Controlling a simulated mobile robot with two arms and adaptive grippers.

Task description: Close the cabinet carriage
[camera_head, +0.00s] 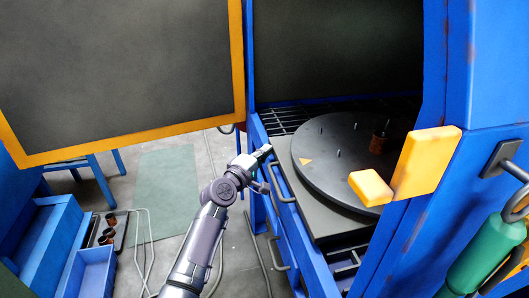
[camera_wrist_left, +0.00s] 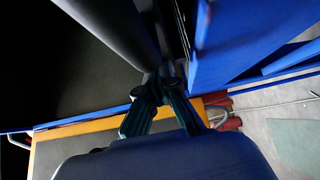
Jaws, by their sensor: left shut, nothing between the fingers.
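The carriage (camera_head: 330,223) is a dark grey platform with a round dark turntable (camera_head: 338,185) on top, standing at the mouth of the blue cabinet (camera_head: 400,240). Several pegs and a small brown cylinder (camera_head: 378,143) stand on the turntable. My left gripper (camera_head: 264,152) is shut and empty, close to the carriage's left edge, just above a dark handle (camera_head: 281,188); I cannot tell whether it touches. In the left wrist view the shut left gripper (camera_wrist_left: 160,78) is beside dark and blue surfaces. My right gripper is not in view.
The open cabinet door (camera_head: 120,75), dark with a yellow frame, stands at the left. Yellow blocks (camera_head: 427,162) stick out at the right. A blue bin (camera_head: 92,272) and a tray with brown cylinders (camera_head: 107,236) are at lower left.

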